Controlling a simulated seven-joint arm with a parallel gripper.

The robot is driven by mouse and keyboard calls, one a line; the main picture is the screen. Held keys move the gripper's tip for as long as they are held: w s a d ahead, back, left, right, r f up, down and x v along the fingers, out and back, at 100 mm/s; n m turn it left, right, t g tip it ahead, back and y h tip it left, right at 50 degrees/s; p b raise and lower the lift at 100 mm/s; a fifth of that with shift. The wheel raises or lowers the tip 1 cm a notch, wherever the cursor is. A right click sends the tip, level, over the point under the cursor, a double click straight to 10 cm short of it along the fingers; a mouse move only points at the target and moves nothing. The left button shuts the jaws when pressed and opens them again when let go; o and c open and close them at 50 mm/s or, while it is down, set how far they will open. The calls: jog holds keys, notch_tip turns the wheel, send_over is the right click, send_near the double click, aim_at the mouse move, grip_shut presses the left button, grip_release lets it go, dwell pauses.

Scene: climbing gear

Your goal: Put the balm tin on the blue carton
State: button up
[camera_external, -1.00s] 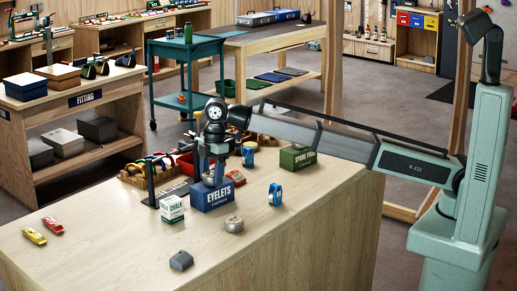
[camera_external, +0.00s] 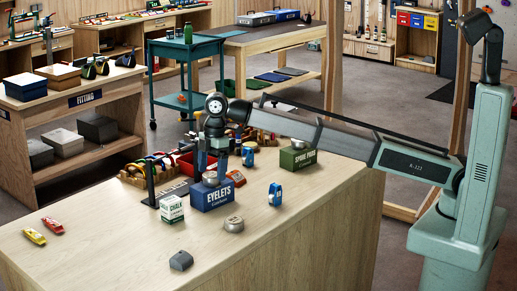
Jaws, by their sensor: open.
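The blue carton (camera_external: 212,197), marked EYELETS, stands on the wooden table. A small round silver tin (camera_external: 210,179) rests on its top. A second, similar round tin (camera_external: 233,224) lies on the table in front of the carton; I cannot read which is the balm tin. My gripper (camera_external: 211,165) is open, pointing down just above the tin on the carton. Its fingers are small and partly dark in this view, so a small gap to the tin is hard to judge.
A white and green chalk box (camera_external: 172,209) and a dark post stand left of the carton. A blue device (camera_external: 275,194) and a green box (camera_external: 297,157) are to the right. A grey block (camera_external: 181,260) lies in front. The front left table is mostly clear.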

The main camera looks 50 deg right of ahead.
aim_at(215, 173)
notch_tip(215, 173, up, 10)
jog(key=d, duration=0.1)
jog(key=shift+r, duration=0.15)
